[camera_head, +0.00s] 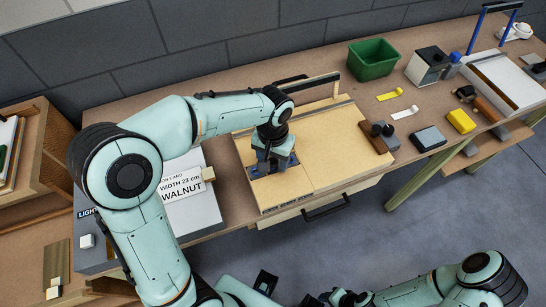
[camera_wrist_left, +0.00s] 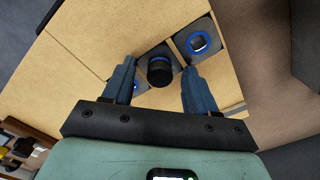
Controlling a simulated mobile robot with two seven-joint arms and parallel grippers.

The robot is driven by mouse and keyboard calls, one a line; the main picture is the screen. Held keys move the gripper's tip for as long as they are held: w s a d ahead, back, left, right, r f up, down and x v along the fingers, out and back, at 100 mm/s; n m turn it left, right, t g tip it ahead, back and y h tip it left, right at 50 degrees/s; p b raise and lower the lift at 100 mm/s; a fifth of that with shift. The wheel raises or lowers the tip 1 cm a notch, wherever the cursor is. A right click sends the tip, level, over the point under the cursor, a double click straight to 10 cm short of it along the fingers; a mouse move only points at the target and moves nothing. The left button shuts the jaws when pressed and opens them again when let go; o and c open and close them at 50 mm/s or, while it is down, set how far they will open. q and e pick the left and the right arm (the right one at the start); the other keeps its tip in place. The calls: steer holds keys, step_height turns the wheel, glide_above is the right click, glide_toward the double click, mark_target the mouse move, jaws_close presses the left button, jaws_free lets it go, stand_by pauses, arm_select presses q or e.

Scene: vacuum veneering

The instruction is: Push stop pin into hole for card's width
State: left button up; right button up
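The job card (camera_head: 182,187) lies on a grey surface left of the board and reads "WIDTH 23 cm" and "WALNUT". The light wooden board (camera_head: 335,145) lies on the bench. My left gripper (camera_head: 272,165) points down over the blue-ringed holes at the board's left part. In the left wrist view the black round stop pin (camera_wrist_left: 160,70) stands between the two spread fingers of my left gripper (camera_wrist_left: 158,85), with small gaps on both sides. One blue-ringed hole (camera_wrist_left: 197,43) shows to its right, another (camera_wrist_left: 137,86) partly behind the left finger.
A green bin (camera_head: 374,60), a yellow block (camera_head: 461,121) and a grey block (camera_head: 428,139) stand right of the board. A dark roller or handle (camera_head: 374,136) lies by the board's right edge. A drawer handle (camera_head: 325,208) sticks out in front.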

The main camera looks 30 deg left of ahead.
mark_target(273, 161)
arm_select(q)
steer(key=shift+r, duration=0.1)
step_height(273, 161, up, 13)
steer(key=p, duration=0.2)
steer(key=shift+r, duration=0.15)
arm_select(e)
steer(key=shift+w+r, duration=0.4)
steer(key=shift+r, duration=0.2)
steer(key=shift+w+r, duration=0.35)
steer(key=shift+r, duration=0.25)
